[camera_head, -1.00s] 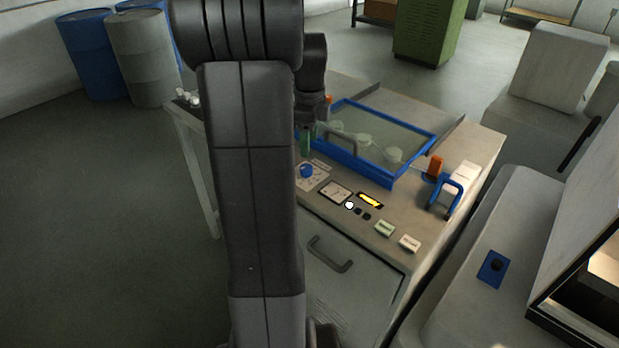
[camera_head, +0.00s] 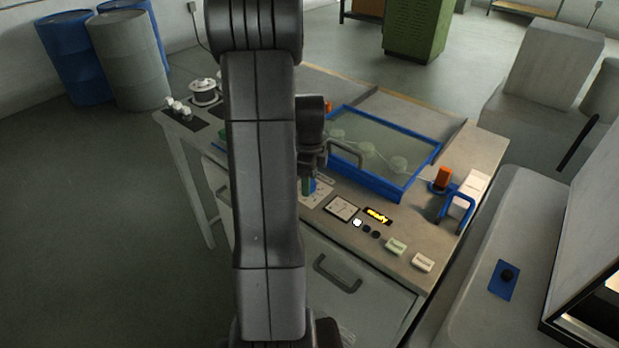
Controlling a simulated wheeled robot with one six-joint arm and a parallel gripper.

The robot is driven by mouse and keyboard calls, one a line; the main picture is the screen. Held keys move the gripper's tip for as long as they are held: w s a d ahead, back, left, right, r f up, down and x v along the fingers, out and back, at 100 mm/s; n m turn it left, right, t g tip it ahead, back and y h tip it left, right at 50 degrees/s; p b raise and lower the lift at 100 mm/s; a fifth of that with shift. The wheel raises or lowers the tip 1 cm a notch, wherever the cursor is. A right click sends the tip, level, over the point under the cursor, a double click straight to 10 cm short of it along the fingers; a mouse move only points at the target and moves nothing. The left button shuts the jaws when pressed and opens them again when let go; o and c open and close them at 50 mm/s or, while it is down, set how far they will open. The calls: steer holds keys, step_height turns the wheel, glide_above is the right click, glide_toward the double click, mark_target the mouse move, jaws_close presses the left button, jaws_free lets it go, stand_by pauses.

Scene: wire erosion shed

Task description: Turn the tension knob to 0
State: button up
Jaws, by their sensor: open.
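The gripper is open. I cannot tell whether its fingers touch the knob or stand around it. The knob's pointer and most of the dial marks are hidden or too small to read.
Right of the dial are a gauge (camera_head: 341,208), a lit yellow display (camera_head: 377,216) and several small buttons. Behind stands a blue-framed clear cover (camera_head: 401,196) with a grey handle (camera_head: 347,156). A wire spool (camera_head: 204,93) stands at the back left.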

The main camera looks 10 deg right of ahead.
steer(key=c, duration=1)
